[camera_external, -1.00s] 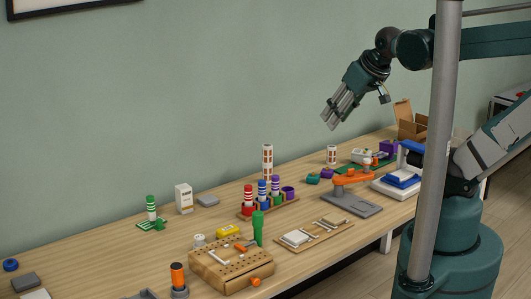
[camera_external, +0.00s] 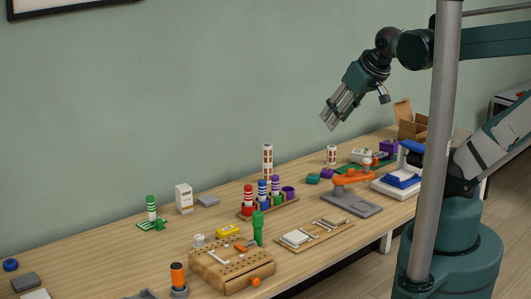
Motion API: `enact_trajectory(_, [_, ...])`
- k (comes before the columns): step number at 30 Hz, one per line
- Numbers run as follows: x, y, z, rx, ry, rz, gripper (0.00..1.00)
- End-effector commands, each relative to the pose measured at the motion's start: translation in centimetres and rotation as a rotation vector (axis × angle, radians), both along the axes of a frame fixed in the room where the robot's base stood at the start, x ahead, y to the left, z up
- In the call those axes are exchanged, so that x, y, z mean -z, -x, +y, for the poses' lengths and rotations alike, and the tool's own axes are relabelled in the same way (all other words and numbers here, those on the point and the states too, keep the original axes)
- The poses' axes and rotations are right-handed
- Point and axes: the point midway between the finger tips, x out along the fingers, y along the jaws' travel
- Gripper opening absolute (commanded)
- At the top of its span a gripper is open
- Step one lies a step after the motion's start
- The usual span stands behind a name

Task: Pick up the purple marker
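The purple marker (camera_external: 275,185), with white stripes, stands upright in a wooden rack (camera_external: 284,208) near the middle of the table. A blue marker (camera_external: 262,190) and a red marker (camera_external: 248,194) stand to its left in the same rack. A purple cup-like piece (camera_external: 288,192) is at the rack's right end. The lower part of the purple marker is hidden. My gripper (camera_external: 327,122) hangs in the air above and to the right of the rack, well apart from it, tilted down to the left. Its fingers look close together, but whether they are open is unclear.
A wooden pegboard block (camera_external: 232,272) with a green upright tool (camera_external: 258,228) stands in front of the rack. An orange-armed grey stand (camera_external: 352,202) is to the right. A tall patterned cylinder (camera_external: 267,161) stands just behind the rack.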

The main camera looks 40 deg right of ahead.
Motion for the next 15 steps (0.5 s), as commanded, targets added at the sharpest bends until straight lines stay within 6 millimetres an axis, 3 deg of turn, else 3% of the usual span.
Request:
enact_trajectory(8, [-0.1, -0.7, 0.0, -0.025, 0.018, 0.014, 0.34])
enact_trajectory(15, [-0.1, -2.7, -0.1, -0.099, 0.068, 0.053, 0.34])
